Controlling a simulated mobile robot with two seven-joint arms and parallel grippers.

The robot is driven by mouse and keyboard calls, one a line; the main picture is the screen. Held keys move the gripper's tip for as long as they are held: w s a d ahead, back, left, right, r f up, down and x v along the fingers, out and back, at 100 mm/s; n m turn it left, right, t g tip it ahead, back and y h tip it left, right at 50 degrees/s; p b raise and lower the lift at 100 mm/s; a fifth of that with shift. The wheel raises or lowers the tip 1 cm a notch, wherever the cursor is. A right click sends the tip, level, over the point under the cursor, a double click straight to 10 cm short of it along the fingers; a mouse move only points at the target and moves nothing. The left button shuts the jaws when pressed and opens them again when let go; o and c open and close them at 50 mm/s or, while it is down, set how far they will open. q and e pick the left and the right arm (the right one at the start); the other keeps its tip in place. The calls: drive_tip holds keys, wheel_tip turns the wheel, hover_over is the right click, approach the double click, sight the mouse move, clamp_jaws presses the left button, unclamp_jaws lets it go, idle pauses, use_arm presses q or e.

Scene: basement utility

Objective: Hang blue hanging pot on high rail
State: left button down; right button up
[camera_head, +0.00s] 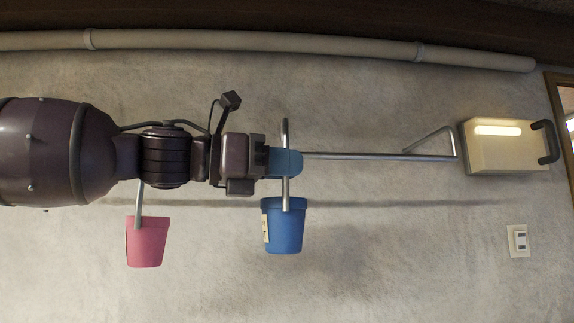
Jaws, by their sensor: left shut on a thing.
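The blue hanging pot (284,229) is upright in the middle of the head view, below a grey metal hanger that rises above rail height. My left gripper (280,161) comes in from the left and is shut on the pot at its hanger, where a blue piece shows at the fingertips. The high rail (375,156) is a thin grey bar along the wall. It shows to the right of the gripper; its left part is hidden behind my arm. I cannot tell whether the hanger's top is over the rail or in front of it. My right gripper is not in view.
A pink pot (147,243) hangs on the left below my arm, its hanger's top hidden. A cream box with a lit strip and dark handle (500,155) is at the rail's right end. A pipe (250,41) runs above. The wall between blue pot and box is free.

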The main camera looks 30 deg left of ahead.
use_arm(q)
drive_tip(key=shift+w+a, duration=0.3)
drive_tip(key=shift+w, duration=0.2)
drive_tip(key=shift+w+a, duration=0.3)
drive_tip(key=shift+w, duration=0.2)
drive_tip(key=shift+w+a+b, duration=0.2)
drive_tip(key=shift+w+a, duration=0.15)
drive_tip(key=shift+w, duration=0.25)
drive_tip(key=shift+w+a+b, duration=0.2)
drive_tip(key=shift+w+a, duration=0.15)
drive_tip(key=shift+w, duration=0.2)
drive_tip(key=shift+f, duration=0.3)
drive_tip(key=shift+f+b, duration=0.5)
drive_tip(key=shift+f, duration=0.4)
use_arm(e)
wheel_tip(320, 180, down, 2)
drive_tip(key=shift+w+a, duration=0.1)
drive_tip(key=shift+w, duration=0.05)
use_arm(q)
drive_tip(key=c, duration=1.1)
unclamp_jaws()
drive_tip(key=shift+c, duration=0.2)
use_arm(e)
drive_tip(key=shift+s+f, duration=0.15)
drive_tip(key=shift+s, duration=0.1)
use_arm(q)
drive_tip(key=shift+s+a, duration=0.1)
